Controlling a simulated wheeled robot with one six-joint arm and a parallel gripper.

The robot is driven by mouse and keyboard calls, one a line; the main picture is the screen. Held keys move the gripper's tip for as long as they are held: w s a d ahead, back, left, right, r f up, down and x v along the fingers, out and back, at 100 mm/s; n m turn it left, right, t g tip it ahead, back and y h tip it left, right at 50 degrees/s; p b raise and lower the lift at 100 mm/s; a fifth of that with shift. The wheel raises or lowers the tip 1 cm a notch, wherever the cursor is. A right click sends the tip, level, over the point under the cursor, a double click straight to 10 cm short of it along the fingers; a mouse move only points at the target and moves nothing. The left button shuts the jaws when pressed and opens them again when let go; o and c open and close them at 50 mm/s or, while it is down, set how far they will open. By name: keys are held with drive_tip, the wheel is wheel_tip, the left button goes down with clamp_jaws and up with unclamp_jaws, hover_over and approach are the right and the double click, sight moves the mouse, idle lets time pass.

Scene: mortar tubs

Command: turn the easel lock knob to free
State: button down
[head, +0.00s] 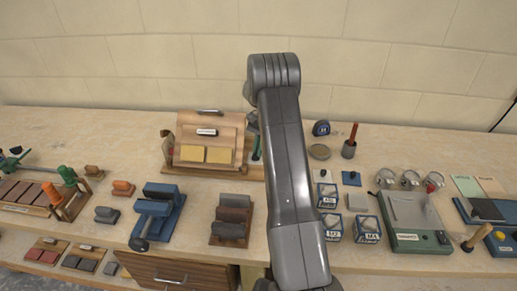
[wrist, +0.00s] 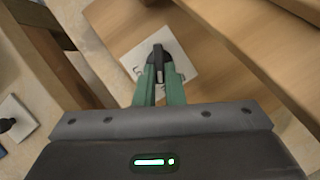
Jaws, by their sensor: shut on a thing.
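The easel (head: 187,134) is a wooden stand with a slanted board, left of my arm in the head view. Its lock knob (wrist: 158,52) is a narrow black grip on a white plate (wrist: 184,68) with dark markings, seen in the wrist view. My gripper (wrist: 159,74) has green fingers, which are shut on the knob. The plate's markings are partly covered by the fingers and cannot be read. In the head view my arm hides the knob and most of the gripper.
Wooden parts of the easel (wrist: 215,50) flank the gripper closely in the wrist view. A blue vise (head: 158,212) and dark blocks (head: 231,218) stand in front of the easel. Right of my arm are blue-and-white tins (head: 367,230) and a green scale (head: 418,222).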

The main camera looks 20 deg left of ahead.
drive_tip(key=c, duration=1.5)
unclamp_jaws()
drive_tip(key=b+v, duration=0.1)
drive_tip(key=v, duration=1.2)
drive_tip(key=shift+w+r, duration=0.1)
drive_tip(key=shift+r, duration=0.3)
